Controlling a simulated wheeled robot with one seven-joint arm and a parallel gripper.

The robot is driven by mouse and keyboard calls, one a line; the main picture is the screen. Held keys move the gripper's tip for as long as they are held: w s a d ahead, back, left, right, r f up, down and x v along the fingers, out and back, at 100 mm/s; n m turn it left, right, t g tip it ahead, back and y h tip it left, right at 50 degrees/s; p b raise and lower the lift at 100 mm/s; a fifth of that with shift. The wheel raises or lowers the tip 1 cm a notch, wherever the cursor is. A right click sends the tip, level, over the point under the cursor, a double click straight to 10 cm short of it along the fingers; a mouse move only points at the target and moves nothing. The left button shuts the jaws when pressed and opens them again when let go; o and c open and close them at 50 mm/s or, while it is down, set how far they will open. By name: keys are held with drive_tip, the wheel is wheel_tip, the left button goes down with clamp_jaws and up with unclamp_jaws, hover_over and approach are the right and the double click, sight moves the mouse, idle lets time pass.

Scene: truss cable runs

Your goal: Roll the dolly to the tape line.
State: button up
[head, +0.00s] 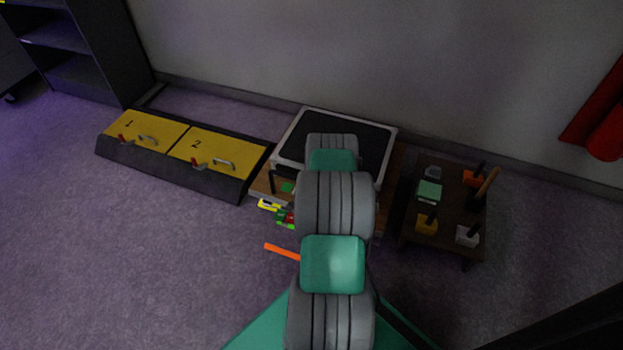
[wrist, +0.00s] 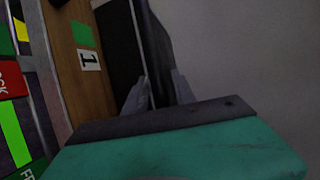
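The dolly is a low wooden deck (head: 262,190) near the wall in the head view, carrying a pale-rimmed case with a black top (head: 378,142). My arm crosses in front and hides much of both. In the wrist view the wooden deck (wrist: 78,75) shows a "1" label and a green square. My gripper (wrist: 162,90) is beside the case; its two grey fingers stand apart with something dark between or behind them. I cannot tell whether they touch it. A short orange strip (head: 281,250), possibly the tape line, lies on the carpet, partly hidden by my arm.
A low black box with yellow lids (head: 183,145) marked 1 and 2 stands left of the dolly. A dark tool table (head: 447,205) stands close on its right. Coloured floor labels (head: 285,217) lie at its front. Carpet (head: 150,260) is free front left.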

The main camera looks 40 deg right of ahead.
drive_tip(key=shift+o, duration=0.5)
drive_tip(key=shift+a, duration=0.1)
drive_tip(key=p+v, duration=0.1)
drive_tip(key=v, duration=0.6)
drive_tip(key=shift+s+a, duration=0.2)
drive_tip(key=shift+s, duration=0.05)
drive_tip(key=shift+r, duration=0.15)
